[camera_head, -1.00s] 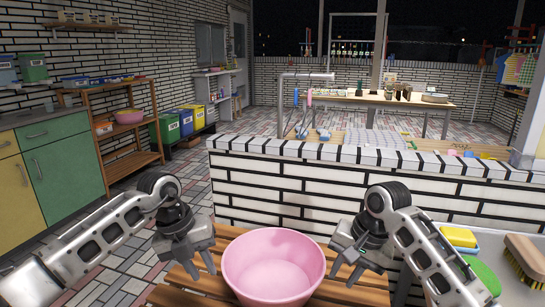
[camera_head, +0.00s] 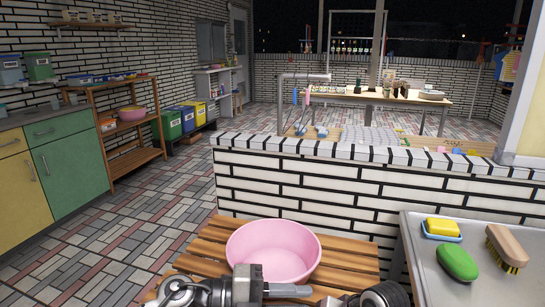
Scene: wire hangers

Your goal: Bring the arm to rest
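My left gripper (camera_head: 288,291) is low at the bottom edge of the head view, turned sideways with a finger pointing right. It is in front of the pink basin's near side, and only one finger shows clearly, so its opening is hidden. My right arm (camera_head: 385,294) shows only as a dark rounded joint at the bottom edge, right of the basin. The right gripper (camera_head: 335,301) is mostly cut off by the frame, and its fingers cannot be made out. The pink basin (camera_head: 272,250) stands upright and looks empty. I see nothing held by either gripper.
The basin stands on a slatted wooden bench (camera_head: 350,262). At right, a grey counter (camera_head: 425,255) holds a yellow sponge (camera_head: 442,228), a green soap-like oval (camera_head: 457,262) and a brush (camera_head: 507,245). A low brick wall (camera_head: 300,195) runs behind. Open paved floor (camera_head: 120,240) lies left.

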